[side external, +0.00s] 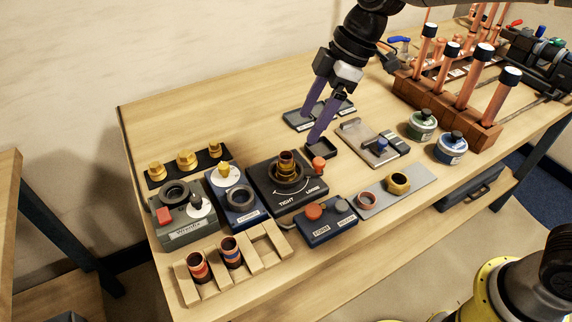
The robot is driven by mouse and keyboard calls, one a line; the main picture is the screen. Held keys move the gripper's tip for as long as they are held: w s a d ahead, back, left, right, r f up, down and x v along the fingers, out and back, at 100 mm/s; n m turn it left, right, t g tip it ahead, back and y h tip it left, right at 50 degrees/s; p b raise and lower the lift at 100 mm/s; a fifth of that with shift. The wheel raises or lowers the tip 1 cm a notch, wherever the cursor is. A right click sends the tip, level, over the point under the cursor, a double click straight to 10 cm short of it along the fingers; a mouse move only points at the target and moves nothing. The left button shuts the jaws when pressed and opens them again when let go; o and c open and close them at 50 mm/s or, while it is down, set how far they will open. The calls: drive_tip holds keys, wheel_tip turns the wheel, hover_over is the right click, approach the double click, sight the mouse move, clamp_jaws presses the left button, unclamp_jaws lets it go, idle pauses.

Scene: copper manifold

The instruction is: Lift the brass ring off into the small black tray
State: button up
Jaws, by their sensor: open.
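My gripper (310,126) has two purple fingers, apart and with nothing seen between them. It is above the back middle of the table, with its nearer fingertip close to the small black tray (325,153). I cannot tell if the tip touches the tray. No ring is clearly seen in the tray, which a finger partly hides. A brass-coloured upright piece (286,160) stands in the round socket of the black TIGHT/LOOSE block (296,199).
A box with a red button (327,221) stands in front of the block. A wooden rack (212,285) holds two banded copper pieces. Brass fittings (186,160) sit at left. Round tins (451,148) and upright copper pipes (468,77) stand at right. The back left table is clear.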

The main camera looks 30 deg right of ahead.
sight(290, 155)
drive_tip(key=x, duration=1.1)
drive_tip(key=shift+w, duration=0.15)
drive_tip(key=shift+d+r, duration=0.1)
clamp_jaws()
